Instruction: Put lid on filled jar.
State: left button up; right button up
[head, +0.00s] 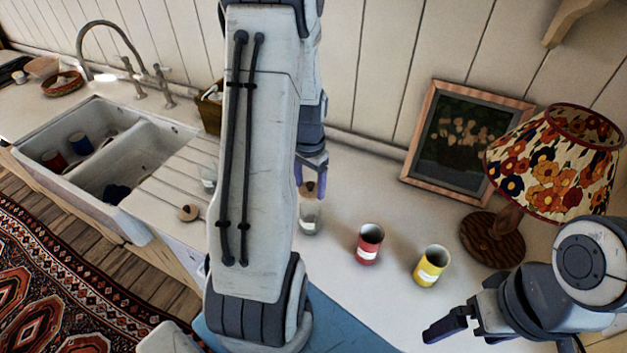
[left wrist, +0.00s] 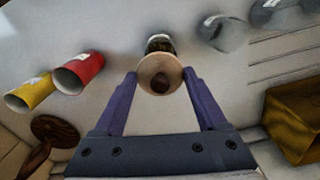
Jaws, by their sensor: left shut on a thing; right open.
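My left gripper (head: 312,172) points down and is shut on a round wooden lid with a dark knob (left wrist: 160,75). The lid also shows in the head view (head: 307,189). A glass jar with a white label (head: 309,218) stands upright on the counter directly below the lid. In the left wrist view the jar (left wrist: 160,44) shows dark contents, partly hidden by the lid. I cannot tell whether lid and rim touch. A second wooden lid (head: 188,213) lies by the drainboard. My right gripper (head: 445,325) is open and empty at the lower right.
A red can (head: 369,244) and a yellow can (head: 431,265) stand right of the jar. A lamp (head: 550,160) and a picture frame (head: 465,140) stand behind. Another glass jar (left wrist: 222,32) stands near the drainboard. The sink (head: 110,160) is at left.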

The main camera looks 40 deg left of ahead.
aim_at(309, 184)
pick_arm(q)
notch_tip(309, 184, down, 5)
jog(key=b, duration=0.4)
jog(key=shift+p, duration=0.3)
dwell(1.0)
jog(key=shift+f+b, duration=0.55)
jog(key=shift+f, duration=0.15)
jog(key=o, duration=1.1)
jog(key=shift+c, duration=0.2)
jog(key=shift+r, duration=0.1)
notch_tip(309, 184, up, 11)
jog(key=p, duration=0.9)
jog(key=shift+s+p, duration=0.1)
jog(key=shift+p, duration=0.25)
